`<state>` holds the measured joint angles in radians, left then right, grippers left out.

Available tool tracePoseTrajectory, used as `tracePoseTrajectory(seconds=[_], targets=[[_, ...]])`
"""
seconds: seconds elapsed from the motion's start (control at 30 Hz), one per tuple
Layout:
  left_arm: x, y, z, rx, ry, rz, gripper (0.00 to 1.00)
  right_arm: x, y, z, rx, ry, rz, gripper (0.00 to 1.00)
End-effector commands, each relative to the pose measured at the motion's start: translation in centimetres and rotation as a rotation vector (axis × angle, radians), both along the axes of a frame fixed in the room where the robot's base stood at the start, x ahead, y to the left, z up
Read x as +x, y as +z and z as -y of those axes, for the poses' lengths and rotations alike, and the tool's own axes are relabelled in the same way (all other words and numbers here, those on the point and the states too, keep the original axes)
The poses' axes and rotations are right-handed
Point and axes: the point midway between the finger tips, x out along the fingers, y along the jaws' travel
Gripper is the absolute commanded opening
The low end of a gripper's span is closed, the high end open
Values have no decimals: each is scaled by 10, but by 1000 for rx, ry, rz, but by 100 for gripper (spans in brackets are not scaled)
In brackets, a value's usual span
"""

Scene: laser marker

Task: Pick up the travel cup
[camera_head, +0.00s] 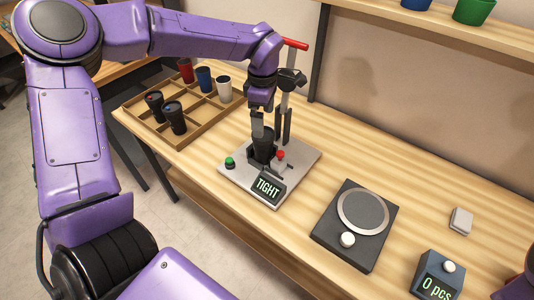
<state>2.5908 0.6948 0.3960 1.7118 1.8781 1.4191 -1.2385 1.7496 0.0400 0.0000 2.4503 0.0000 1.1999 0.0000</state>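A black travel cup (265,142) stands upright in the fixture of a grey-plated device (296,168) whose display reads TIGHT. My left gripper (263,120) reaches down from above and is at the top of this cup. Its fingers overlap the cup's upper part, and the view does not show clearly whether they are shut on it. Several other cups stand in a wooden divided tray (141,121): red (186,70), blue (205,79), white (224,89) and two black ones (175,117). My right gripper is out of view; only a purple part of that arm shows at lower right.
The device has a green button (230,162), a red button (280,155) and a red-handled lever (295,44). A black scale (350,250), a counter reading 0 pcs (438,277) and a small white block (461,221) lie to the right. The table between device and scale is clear.

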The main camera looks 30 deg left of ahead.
Motion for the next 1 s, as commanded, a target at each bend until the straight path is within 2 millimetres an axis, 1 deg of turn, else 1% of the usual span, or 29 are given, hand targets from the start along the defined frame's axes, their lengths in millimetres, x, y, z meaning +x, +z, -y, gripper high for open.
tracePoseTrajectory(seconds=[0.03, 0.2, 0.37, 0.5, 0.6, 0.7, 0.87, 0.97, 1.0], targets=[[-1, -9, 0, 2, -1, -5, 98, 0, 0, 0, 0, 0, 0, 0], [0, -39, -1, 2, 0, -6, 98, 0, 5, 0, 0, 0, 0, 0], [1, -56, -2, 2, 0, -5, 98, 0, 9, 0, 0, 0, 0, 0], [6, -80, -7, 4, 0, -7, 98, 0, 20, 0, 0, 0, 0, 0], [6, -97, -7, 2, -1, -5, 98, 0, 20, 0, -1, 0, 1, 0], [6, -103, -7, 1, 0, -3, 98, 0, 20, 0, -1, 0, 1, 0], [6, -103, -6, 1, 0, -1, 98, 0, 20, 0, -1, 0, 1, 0], [6, -103, -6, 1, 0, -1, 69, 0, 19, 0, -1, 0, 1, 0], [6, -103, -6, 1, 0, -1, 62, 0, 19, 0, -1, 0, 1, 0]])
